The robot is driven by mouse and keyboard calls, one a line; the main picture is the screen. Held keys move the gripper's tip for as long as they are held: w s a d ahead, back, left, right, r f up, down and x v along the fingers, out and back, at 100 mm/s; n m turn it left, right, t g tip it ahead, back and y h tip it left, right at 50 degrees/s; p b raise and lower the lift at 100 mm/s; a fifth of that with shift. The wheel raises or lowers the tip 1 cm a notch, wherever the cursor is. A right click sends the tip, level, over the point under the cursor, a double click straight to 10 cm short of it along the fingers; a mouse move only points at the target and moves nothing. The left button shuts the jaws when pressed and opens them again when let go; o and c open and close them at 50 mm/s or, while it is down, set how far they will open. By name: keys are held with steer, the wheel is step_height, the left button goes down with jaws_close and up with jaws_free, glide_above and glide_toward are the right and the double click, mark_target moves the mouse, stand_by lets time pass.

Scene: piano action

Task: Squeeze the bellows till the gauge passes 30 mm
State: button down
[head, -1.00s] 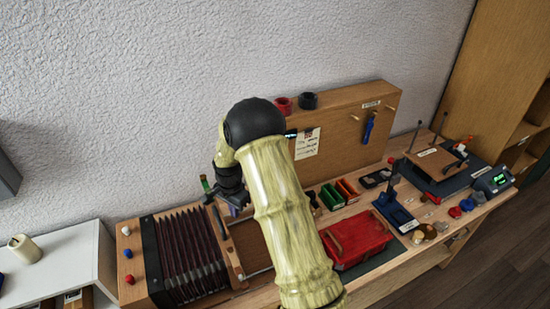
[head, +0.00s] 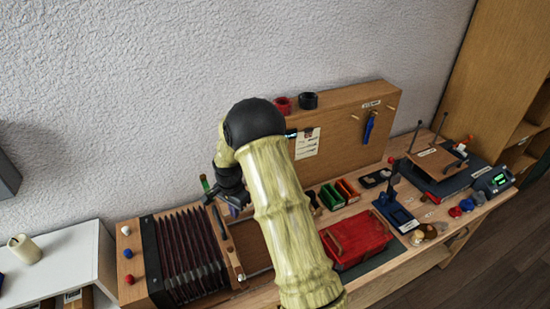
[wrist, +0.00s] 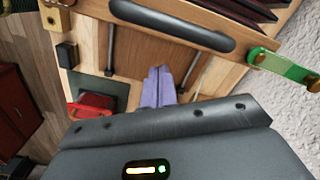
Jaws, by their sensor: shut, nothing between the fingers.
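The bellows (head: 188,255), dark reddish-brown pleats between boards, lie at the left of the bench. In the wrist view a corner of their pleats (wrist: 250,9) shows at the top, behind a wooden end board with a black bar handle (wrist: 172,24). My gripper (wrist: 158,72) shows there as two purple fingers, shut and empty, below the handle and apart from it in the picture. In the head view my arm partly hides the gripper beside the handle end. A green tube (wrist: 285,66) sits at the board's end. I cannot read any gauge value.
A red tray (head: 355,240), small green and orange bins, and a blue stand (head: 393,210) are right of my arm. A wooden back panel (head: 345,145) stands behind. A scale-like box with a green display (head: 497,180) is at the far right.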

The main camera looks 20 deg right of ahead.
step_height(320, 180, down, 6)
steer(key=b, duration=0.4)
stand_by(0.9)
steer(key=shift+a, duration=0.9)
stand_by(4.3)
steer(key=shift+a, duration=0.3)
steer(key=shift+s+d+f, duration=0.1)
steer(key=shift+d, duration=0.1)
steer(key=shift+a, duration=0.15)
stand_by(0.6)
